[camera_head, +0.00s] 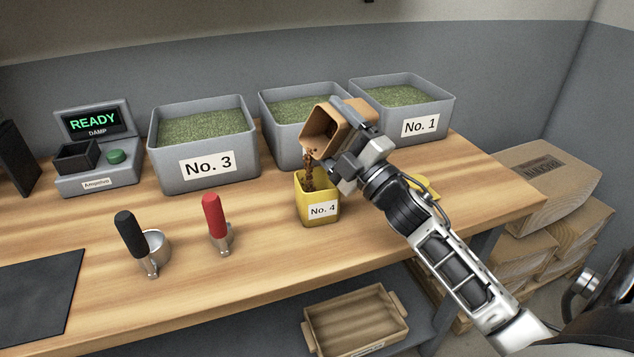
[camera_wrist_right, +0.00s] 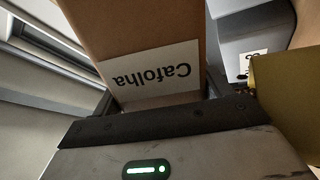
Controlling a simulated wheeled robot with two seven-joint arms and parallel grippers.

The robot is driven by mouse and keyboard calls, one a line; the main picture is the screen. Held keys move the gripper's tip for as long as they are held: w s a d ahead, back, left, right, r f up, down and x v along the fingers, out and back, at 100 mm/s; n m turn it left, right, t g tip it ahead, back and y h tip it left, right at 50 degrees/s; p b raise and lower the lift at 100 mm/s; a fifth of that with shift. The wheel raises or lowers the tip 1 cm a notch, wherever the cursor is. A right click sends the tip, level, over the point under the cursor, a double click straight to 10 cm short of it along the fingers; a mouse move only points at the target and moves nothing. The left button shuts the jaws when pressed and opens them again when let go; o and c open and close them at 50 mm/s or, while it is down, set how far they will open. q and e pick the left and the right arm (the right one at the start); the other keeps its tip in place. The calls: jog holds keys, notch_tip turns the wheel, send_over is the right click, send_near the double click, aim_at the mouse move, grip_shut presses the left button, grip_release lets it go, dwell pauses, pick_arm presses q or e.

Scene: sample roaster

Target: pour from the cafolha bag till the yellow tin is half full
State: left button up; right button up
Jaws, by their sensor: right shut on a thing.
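The brown cafolha bag (camera_head: 326,126) is tilted over the yellow tin, its mouth facing down to the left. Brown beans fall from it into the tin. Its "Cafolha" label shows upside down in the right wrist view (camera_wrist_right: 150,72). My right gripper (camera_head: 350,150) is shut on the bag; its fingers also show in the right wrist view (camera_wrist_right: 160,105). The yellow tin (camera_head: 318,210), labelled "No. 4", stands upright on the bench below the bag. Its fill level is hard to see behind the stream and rim. My left gripper is not in view.
Grey bins of green beans, No. 3 (camera_head: 208,172), a partly hidden one (camera_head: 279,142) and No. 1 (camera_head: 420,126), stand behind. A meter (camera_head: 97,180) reads "READY DAMP". A yellow lid (camera_head: 424,187) lies right.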

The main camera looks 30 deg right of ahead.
dwell(0.4)
jog(key=shift+s+a+f+n+y+b, duration=0.1)
jog(key=shift+a+f+n+y+b, duration=0.15)
jog(key=shift+f+n, duration=0.55)
dwell(1.2)
jog(key=shift+d, duration=0.1)
jog(key=shift+d+m+p, duration=0.15)
jog(key=shift+m+p, duration=0.25)
jog(key=shift+m, duration=0.3)
jog(key=shift+d+f+m+h, duration=0.1)
jog(key=shift+d+m+h, duration=0.05)
jog(key=shift+m+h, duration=0.35)
jog(key=shift+f, duration=0.15)
jog(key=shift+w+r+p, duration=0.25)
jog(key=shift+r+p, duration=0.55)
jog(key=shift+p, duration=0.1)
jog(key=shift+r+p, duration=0.75)
jog(key=shift+r, duration=0.15)
